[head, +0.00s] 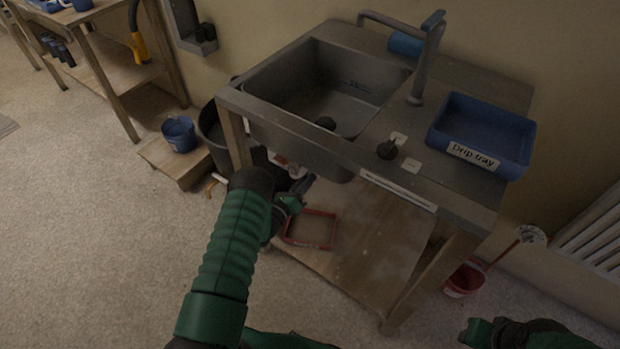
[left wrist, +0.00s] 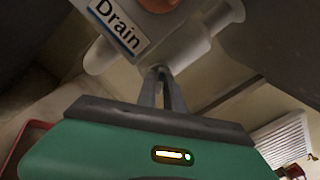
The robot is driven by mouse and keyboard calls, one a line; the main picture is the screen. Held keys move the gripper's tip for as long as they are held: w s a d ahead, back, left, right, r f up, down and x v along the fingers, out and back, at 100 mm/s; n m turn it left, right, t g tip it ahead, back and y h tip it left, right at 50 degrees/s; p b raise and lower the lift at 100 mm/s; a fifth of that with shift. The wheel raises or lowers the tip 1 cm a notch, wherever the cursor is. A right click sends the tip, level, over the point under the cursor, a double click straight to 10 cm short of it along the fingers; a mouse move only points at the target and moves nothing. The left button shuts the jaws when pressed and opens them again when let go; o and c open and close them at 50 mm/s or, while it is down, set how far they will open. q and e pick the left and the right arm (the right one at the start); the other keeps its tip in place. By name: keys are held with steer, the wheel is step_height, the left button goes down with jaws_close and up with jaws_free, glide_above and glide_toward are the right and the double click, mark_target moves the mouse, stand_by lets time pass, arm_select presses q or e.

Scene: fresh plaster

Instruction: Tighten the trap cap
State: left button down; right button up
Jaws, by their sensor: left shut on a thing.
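The pale grey trap, with a label reading "Drain" (left wrist: 118,24), fills the top of the left wrist view. Its pale pipe parts (left wrist: 205,48) run across just beyond my fingers. My left gripper (left wrist: 161,72) is shut on a pale part at the trap's underside, which looks like the trap cap; the fingertips hide most of it. In the head view my left gripper (head: 299,190) reaches under the front of the sink (head: 270,115), and the trap is largely hidden there. My right gripper (head: 472,332) is at the bottom right, away from the sink; its jaws are not clear.
A red-rimmed tray (head: 312,243) sits on the lower shelf (head: 365,255) below my left gripper. A dark bucket (head: 212,135) and a blue bucket (head: 179,133) stand left. The blue drip tray (head: 490,116) is on the counter.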

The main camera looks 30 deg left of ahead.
arm_select(q)
steer(key=m+b, duration=0.1)
steer(key=m, duration=0.6)
steer(key=shift+d+m, duration=0.1)
steer(key=shift+m, duration=0.3)
steer(key=c, duration=1.4)
jaws_free()
steer(key=shift+s, duration=0.1)
